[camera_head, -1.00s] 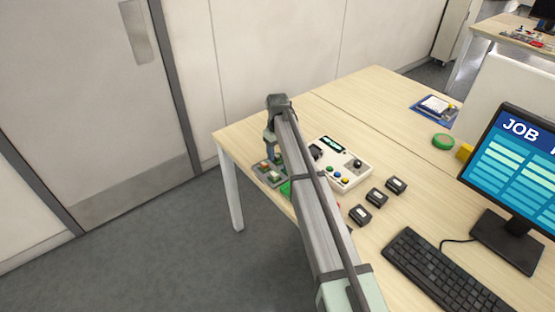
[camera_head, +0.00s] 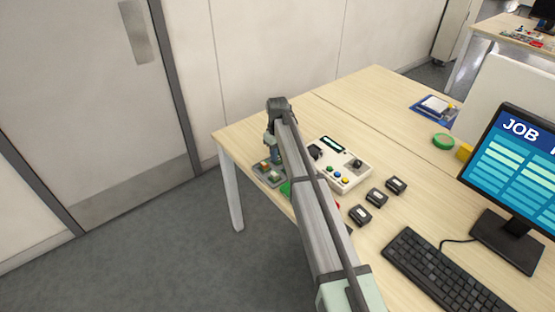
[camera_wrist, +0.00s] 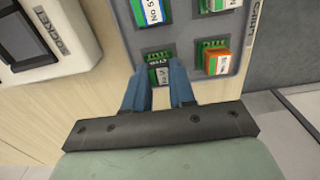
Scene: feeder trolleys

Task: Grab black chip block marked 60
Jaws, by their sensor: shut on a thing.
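The block sits at a lower slot of the grey tray (camera_wrist: 184,37), at the tray's near edge. Beside it in the tray are an orange-sided block (camera_wrist: 216,63) and blocks with green tops and labels above. In the head view my gripper (camera_head: 277,158) is over the tray (camera_head: 262,178) at the desk's left edge, partly hidden by my arm.
A white console (camera_head: 343,178) with buttons stands right of the tray. Several small black blocks (camera_head: 377,197), a keyboard (camera_head: 440,275) and a monitor (camera_head: 515,170) are further right. Free desk (camera_head: 350,100) lies behind the console.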

